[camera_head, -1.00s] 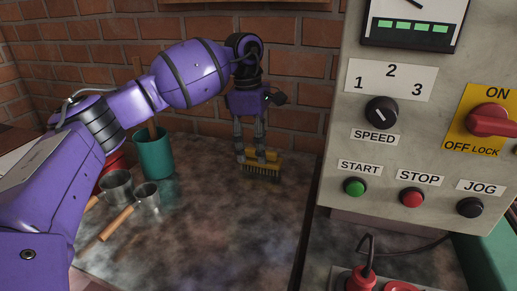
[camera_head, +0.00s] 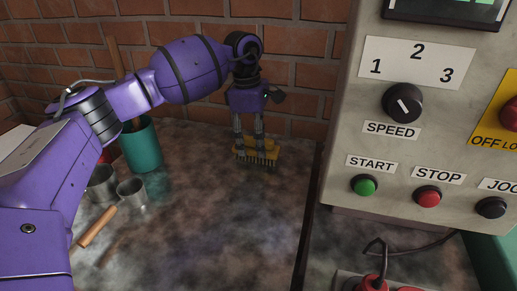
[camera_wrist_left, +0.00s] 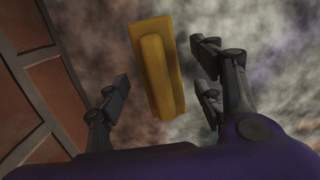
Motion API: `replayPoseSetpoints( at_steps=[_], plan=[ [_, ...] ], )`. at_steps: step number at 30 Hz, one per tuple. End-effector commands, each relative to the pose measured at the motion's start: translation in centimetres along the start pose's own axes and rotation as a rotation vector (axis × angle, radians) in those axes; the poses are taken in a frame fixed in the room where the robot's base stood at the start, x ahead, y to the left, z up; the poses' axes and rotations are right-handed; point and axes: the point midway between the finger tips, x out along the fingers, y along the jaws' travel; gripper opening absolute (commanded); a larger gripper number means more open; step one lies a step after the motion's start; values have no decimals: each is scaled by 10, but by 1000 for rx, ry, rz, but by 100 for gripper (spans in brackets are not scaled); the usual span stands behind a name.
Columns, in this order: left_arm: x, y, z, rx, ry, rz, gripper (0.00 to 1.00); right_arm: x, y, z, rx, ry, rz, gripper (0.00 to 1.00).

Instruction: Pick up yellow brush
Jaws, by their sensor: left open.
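The yellow brush (camera_head: 257,153) lies bristles down on the mottled tabletop close to the brick wall. Its dark bristles face the front in the head view. My left gripper (camera_head: 250,140) is above it, pointing down with open fingers. In the left wrist view the yellow brush (camera_wrist_left: 159,68) shows from above as a long block with a raised ridge. It lies between the spread fingers of the left gripper (camera_wrist_left: 160,92), with a gap visible on both sides. My right gripper is not in view.
A teal cup (camera_head: 141,148) holding a wooden handle and metal pots (camera_head: 131,192) with wooden handles stand at left. The brick wall (camera_head: 300,70) is close behind. A grey control panel (camera_head: 440,130) rises at right.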

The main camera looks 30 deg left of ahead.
Motion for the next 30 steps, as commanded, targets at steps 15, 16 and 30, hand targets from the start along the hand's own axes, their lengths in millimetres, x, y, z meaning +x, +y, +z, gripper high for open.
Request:
replayPoseSetpoints(
  at_steps=[15,16,30],
  plan=[
    [16,0,-2,-1,2,0,37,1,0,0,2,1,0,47],
    [16,0,-2,-1,2,0,33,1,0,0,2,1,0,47],
    [14,0,-1,-1,2,0,10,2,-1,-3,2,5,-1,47]
  ],
)
